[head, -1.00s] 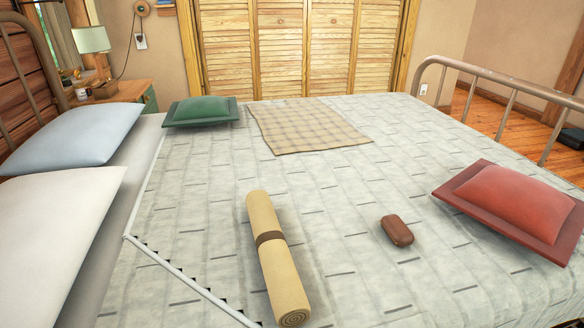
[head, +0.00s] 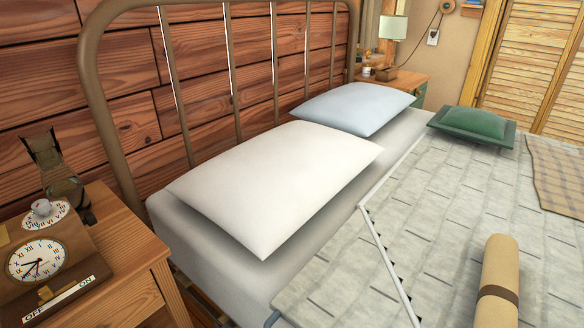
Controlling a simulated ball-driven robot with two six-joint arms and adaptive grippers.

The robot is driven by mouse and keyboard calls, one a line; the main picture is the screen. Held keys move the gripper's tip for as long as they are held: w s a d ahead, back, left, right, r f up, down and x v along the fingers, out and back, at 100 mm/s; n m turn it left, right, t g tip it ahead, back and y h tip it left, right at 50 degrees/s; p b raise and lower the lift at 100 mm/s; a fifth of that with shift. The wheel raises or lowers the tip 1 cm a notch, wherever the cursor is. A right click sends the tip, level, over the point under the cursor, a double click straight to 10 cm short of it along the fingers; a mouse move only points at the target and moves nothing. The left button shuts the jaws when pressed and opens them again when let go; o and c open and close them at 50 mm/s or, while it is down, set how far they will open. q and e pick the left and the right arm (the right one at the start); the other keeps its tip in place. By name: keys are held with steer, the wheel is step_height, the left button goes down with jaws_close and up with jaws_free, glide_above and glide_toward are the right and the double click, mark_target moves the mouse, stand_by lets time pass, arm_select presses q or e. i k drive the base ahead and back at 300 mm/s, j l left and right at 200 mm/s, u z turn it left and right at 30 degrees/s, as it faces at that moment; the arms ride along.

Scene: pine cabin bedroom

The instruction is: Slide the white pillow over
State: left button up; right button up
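The white pillow (head: 275,183) lies at the near end of the bed's head, on the bare pale sheet (head: 185,230). Its long side runs along the metal headboard. A light blue pillow (head: 352,108) lies just beyond it, close to its far corner. Neither of my grippers shows in the head view.
A wooden nightstand (head: 130,255) with a clock box (head: 45,262) stands at the near left, close to the bed. The metal headboard (head: 104,118) backs the pillows. A rolled tan mat (head: 498,275) and a green cushion (head: 472,124) lie on the grey quilt (head: 450,210).

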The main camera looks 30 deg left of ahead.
mark_target(262, 191)
steer(key=k+j+z, duration=0.25)
steer(key=z, duration=0.15)
steer(key=k+j+z, duration=0.15)
steer(key=z, duration=0.25)
steer(key=k, duration=0.1)
